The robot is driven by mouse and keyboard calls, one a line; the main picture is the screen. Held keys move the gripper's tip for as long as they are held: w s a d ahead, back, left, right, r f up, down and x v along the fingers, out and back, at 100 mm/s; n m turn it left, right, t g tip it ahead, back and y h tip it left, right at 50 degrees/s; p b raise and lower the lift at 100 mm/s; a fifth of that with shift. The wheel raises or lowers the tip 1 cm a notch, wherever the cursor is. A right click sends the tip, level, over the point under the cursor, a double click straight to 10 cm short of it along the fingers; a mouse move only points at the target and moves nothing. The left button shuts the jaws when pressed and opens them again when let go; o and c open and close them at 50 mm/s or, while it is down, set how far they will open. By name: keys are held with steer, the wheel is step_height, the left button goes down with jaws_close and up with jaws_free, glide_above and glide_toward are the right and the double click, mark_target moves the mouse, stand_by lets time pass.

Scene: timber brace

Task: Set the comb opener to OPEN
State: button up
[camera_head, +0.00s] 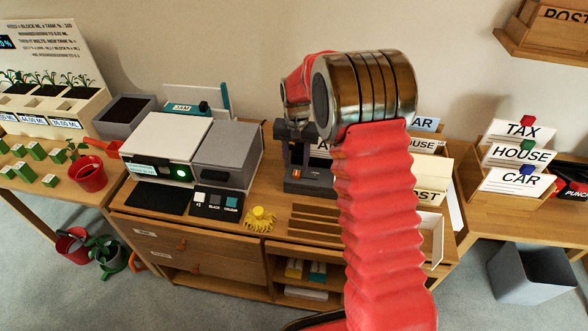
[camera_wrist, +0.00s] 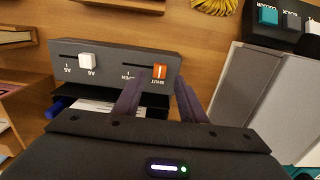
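The comb opener, a dark grey machine (camera_head: 306,184), stands on the wooden desk left of my arm, which hides part of it. In the wrist view its grey panel (camera_wrist: 117,65) appears upside down with two slots. An orange slider (camera_wrist: 160,72) sits at the SHUT end of its slot, with OPEN marked at the other end. A white slider (camera_wrist: 87,61) sits in the A5/A4 slot. My gripper (camera_wrist: 158,83) is open, its dark fingers apart, with the orange slider showing between and just beyond the tips. I cannot tell whether they touch it.
A yellow coil bundle (camera_head: 260,219) and a block with colour buttons (camera_head: 218,202) lie left of the machine. A grey and white device (camera_head: 190,150) stands behind them. Dark strips (camera_head: 314,224) lie in front of the machine. A card holder (camera_head: 515,160) stands at right.

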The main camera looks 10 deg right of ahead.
mark_target(296, 172)
steer(key=shift+f, duration=1.9)
steer(key=shift+c, duration=0.4)
jaws_close()
